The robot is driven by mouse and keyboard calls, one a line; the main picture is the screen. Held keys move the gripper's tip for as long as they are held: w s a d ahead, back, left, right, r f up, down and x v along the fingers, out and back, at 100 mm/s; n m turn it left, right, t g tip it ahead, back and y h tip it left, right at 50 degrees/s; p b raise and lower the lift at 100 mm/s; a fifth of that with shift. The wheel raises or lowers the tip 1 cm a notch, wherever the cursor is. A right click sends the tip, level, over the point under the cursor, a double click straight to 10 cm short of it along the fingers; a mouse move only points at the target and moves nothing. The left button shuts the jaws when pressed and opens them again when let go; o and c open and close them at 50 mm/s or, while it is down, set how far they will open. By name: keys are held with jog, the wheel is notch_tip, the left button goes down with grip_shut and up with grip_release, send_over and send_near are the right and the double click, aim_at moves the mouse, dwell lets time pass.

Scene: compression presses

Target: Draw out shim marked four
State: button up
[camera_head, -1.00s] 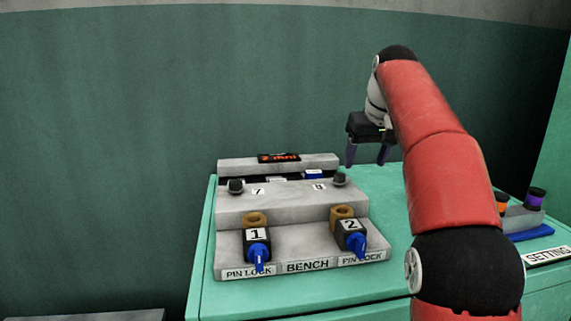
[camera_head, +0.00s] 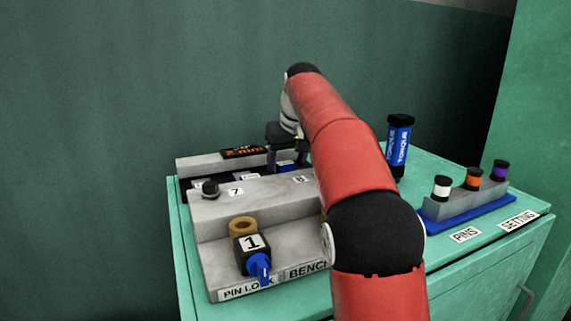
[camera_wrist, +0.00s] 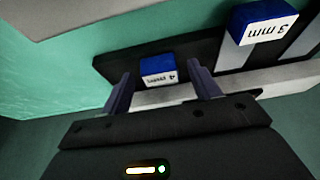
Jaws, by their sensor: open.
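The shim marked four shows in the wrist view as a blue cap (camera_wrist: 158,65) with a white "4" label, upside down, set in a dark slot. My gripper (camera_wrist: 162,72) is open, with one finger on each side of this cap and a visible gap to each. In the head view my gripper (camera_head: 286,157) is down at the back right of the grey bench block (camera_head: 255,199), and a blue cap (camera_head: 286,165) shows between its fingers. A second blue shim cap (camera_wrist: 262,22), marked 3 mm, stands to the right in the wrist view.
A black-and-blue torque tool (camera_head: 398,142) stands behind my arm. A pin rack (camera_head: 468,200) with white, orange and purple pins is at the right. Pin lock 1 (camera_head: 252,246) sits at the bench's front; my arm hides lock 2. A black knob (camera_head: 210,189) stands on the bench.

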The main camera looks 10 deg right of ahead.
aim_at(294, 167)
jog(key=shift+w+f, duration=0.15)
jog(key=shift+f, duration=0.15)
grip_shut()
jog(key=shift+s+d+b, duration=0.2)
jog(key=shift+s+b, duration=0.35)
jog(key=shift+s, duration=0.55)
jog(key=shift+s+d+b, duration=0.2)
jog(key=shift+s+b, duration=0.35)
jog(key=shift+s, duration=0.5)
grip_release()
jog(key=shift+r, duration=0.1)
